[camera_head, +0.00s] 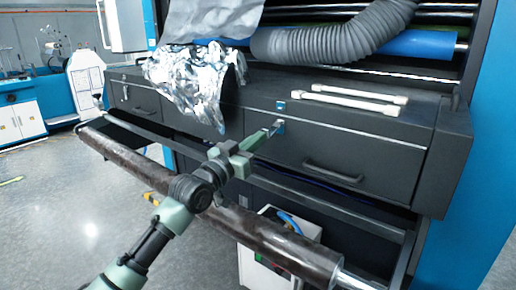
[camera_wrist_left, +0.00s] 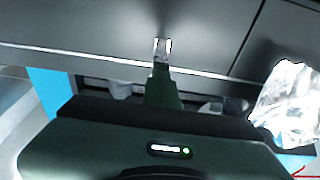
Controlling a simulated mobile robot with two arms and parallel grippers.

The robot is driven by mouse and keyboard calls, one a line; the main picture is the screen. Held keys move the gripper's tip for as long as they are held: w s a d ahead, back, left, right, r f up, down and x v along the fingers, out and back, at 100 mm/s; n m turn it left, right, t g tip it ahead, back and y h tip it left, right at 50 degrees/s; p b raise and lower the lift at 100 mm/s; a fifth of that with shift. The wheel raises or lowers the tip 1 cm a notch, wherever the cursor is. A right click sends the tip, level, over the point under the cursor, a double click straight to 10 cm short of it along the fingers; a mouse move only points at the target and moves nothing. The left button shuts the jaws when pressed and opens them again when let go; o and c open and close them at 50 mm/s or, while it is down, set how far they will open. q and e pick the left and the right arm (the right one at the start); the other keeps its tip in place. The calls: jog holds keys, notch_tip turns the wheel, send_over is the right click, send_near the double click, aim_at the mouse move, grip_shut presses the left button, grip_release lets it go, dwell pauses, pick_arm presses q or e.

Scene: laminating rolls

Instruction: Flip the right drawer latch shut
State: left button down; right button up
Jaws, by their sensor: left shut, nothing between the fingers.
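The right drawer (camera_head: 350,150) is a dark grey front with a black handle (camera_head: 332,172). Its small metal latch (camera_head: 279,127) is at the drawer's upper left, below a bright catch plate (camera_head: 281,106) on the top edge. The latch's exact angle is partly hidden by the fingers. My right gripper is not in view.
A long dark roller (camera_head: 270,240) lies in front, below my left arm. Crumpled silver foil (camera_head: 195,80) hangs over the cabinet to the left. Two white bars (camera_head: 350,98) lie on top. A grey hose (camera_head: 335,40) is behind. A white box (camera_head: 262,265) stands below.

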pick_arm(q)
jog(key=shift+w+f, duration=0.2)
jog(key=shift+f, duration=0.15)
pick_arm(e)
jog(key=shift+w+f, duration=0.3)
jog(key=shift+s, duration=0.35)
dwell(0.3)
pick_arm(q)
notch_tip(320, 180, up, 5)
jog(key=p, duration=0.5)
jog(key=r+b+v, duration=0.2)
jog(key=b+v, duration=0.1)
jog(key=v, duration=0.7)
jog(key=shift+s+a+f, duration=0.25)
jog(key=shift+f, duration=0.05)
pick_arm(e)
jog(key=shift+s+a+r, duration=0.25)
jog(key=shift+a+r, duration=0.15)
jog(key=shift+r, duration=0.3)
